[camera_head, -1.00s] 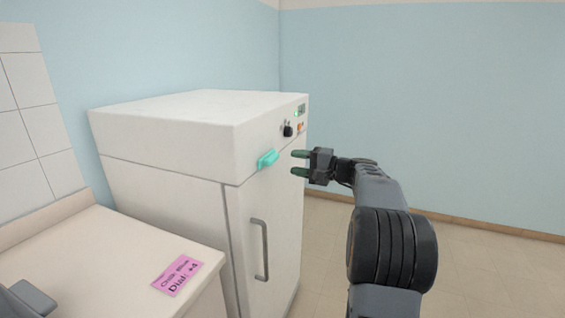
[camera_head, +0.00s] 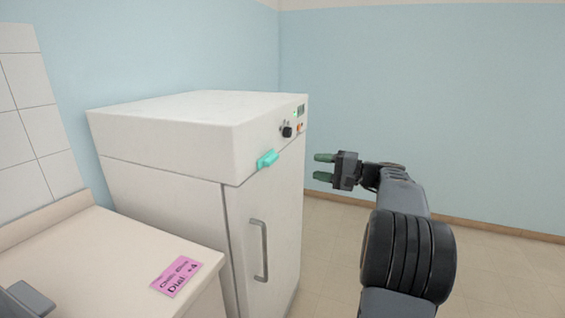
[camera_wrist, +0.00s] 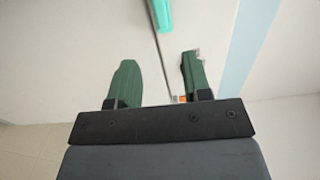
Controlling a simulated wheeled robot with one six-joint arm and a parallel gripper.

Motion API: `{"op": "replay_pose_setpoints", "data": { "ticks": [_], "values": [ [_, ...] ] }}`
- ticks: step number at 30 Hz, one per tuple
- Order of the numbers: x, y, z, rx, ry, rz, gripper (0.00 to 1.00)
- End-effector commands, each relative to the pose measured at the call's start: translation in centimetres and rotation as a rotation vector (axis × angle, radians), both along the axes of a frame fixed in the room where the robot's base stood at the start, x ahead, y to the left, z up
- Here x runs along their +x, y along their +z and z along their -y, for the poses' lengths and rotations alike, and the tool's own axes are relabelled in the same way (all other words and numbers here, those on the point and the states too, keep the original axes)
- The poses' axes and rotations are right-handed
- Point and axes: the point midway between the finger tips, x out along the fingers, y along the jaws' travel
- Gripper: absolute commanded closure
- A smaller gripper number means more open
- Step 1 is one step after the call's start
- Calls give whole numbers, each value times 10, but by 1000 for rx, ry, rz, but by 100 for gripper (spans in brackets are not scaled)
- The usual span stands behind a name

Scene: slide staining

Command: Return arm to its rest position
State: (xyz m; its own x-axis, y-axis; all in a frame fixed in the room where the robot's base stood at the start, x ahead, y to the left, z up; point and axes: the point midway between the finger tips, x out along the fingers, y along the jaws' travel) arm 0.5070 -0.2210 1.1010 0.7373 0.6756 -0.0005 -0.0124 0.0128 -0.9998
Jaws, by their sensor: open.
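My gripper (camera_head: 324,167) is in the head view, right of the white cabinet's front and clear of it. Its two green fingers are apart, with nothing between them. In the wrist view my gripper (camera_wrist: 158,80) also shows open and empty, with the pale cabinet surface beyond it. The arm reaches in from the lower right of the head view.
The white cabinet (camera_head: 165,125) carries a teal handle (camera_head: 267,159), a black dial (camera_head: 287,131) and a grey door handle (camera_head: 262,250). A counter (camera_head: 90,260) with a pink note (camera_head: 175,277) stands at left. Open floor (camera_head: 500,275) lies at right.

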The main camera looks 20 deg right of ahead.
Motion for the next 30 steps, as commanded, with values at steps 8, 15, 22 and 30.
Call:
{"op": "replay_pose_setpoints", "data": {
  "ticks": [8, 15, 22, 30],
  "values": [
    [4, -17, 5, -16, -38, -83, 55],
    [-35, -120, -32, -282, -57, -554, 55],
    [-128, -140, -125, -931, 134, -772, 55],
    [-197, -107, -186, -1475, 361, -551, 55]
  ]
}}
